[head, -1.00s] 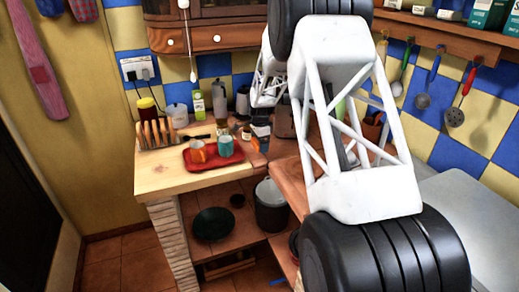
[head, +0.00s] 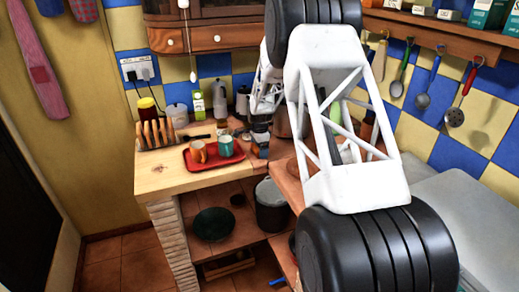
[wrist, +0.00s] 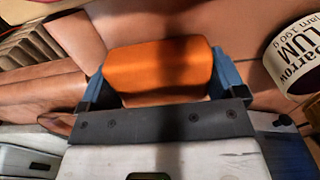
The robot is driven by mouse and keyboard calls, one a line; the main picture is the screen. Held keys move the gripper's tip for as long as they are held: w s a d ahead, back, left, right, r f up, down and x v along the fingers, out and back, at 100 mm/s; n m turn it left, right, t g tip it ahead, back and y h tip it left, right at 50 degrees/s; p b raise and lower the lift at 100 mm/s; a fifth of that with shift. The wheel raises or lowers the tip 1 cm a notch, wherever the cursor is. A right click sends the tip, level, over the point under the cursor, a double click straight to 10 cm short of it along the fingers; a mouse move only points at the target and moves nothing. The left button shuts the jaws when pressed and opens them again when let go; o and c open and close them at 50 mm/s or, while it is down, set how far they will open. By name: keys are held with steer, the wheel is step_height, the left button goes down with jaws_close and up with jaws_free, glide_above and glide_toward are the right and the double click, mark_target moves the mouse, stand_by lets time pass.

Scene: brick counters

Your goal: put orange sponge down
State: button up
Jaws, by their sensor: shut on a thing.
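The orange sponge (wrist: 160,70) is in the wrist view, upper middle, between the two blue fingers of my gripper (wrist: 158,82). The fingers press on its left and right ends. Below it in the wrist view lies the brown tiled counter top, and I cannot tell whether the sponge touches it. In the head view my gripper (head: 260,150) is low over the counter corner, just right of the red tray. There the sponge is too small and covered to make out clearly.
A plum jam jar (wrist: 296,55) is close on the right in the wrist view. The red tray (head: 232,161) holds an orange mug (head: 198,152) and a teal mug (head: 226,146). A toast rack (head: 156,133) stands left. The wooden counter's front left (head: 158,178) is clear.

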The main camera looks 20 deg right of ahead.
steer(key=shift+f, duration=0.45)
steer(key=o, duration=0.7)
steer(key=shift+f, duration=0.1)
steer(key=shift+s+f, duration=0.2)
steer(key=r, duration=1.3)
steer(key=shift+w+r, duration=0.2)
steer(key=shift+r, duration=0.05)
